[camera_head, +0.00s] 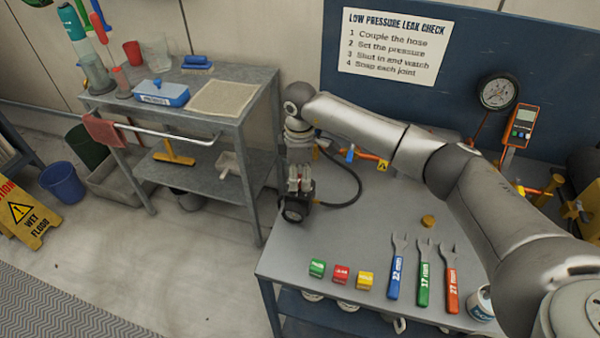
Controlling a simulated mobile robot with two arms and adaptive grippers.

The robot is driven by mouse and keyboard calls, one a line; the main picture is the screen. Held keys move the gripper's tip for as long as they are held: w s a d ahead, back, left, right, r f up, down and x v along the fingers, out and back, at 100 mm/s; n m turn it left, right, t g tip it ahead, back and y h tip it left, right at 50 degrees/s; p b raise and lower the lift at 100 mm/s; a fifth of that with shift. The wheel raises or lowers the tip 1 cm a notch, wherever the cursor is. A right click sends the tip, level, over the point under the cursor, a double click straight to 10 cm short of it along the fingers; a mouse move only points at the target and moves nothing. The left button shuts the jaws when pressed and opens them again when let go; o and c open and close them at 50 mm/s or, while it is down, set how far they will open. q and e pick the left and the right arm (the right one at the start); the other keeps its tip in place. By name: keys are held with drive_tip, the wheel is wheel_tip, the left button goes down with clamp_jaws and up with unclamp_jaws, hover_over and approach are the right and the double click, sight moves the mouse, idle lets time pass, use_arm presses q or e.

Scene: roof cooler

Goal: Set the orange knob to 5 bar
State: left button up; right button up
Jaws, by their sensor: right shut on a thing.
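My right gripper (299,184) points down at the left end of the grey workbench. It is shut on what looks like the orange knob, of which only small reddish-orange bits show between the fingers. Below it is a dark regulator-like body (305,196) with a round gauge-like part (292,212); no reading is legible. A black hose (357,188) curves from this body to the fittings behind. A round dial gauge (497,92) is at the back panel; its pressure value cannot be read. My left gripper is not in view.
The workbench (335,235) holds three coloured tags (341,274), three wrenches (424,270) and a small orange disc (428,221). An orange handheld meter (521,125) stands at the back right. A grey cart (245,105) is at the left, with floor between.

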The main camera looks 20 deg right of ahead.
drive_tip(key=shift+r+m+p, duration=0.15)
drive_tip(key=shift+m+p, duration=0.35)
drive_tip(key=shift+m, duration=0.4)
drive_tip(key=m+p, duration=0.5)
drive_tip(key=p, duration=0.4)
drive_tip(key=shift+r+p, duration=0.1)
drive_tip(key=shift+p, duration=0.25)
drive_tip(key=shift+f+m+p, duration=0.2)
drive_tip(key=shift+m+p, duration=0.2)
drive_tip(key=shift+p, duration=0.55)
drive_tip(key=o, duration=1.1)
drive_tip(key=shift+c, duration=0.2)
drive_tip(key=shift+r, duration=0.1)
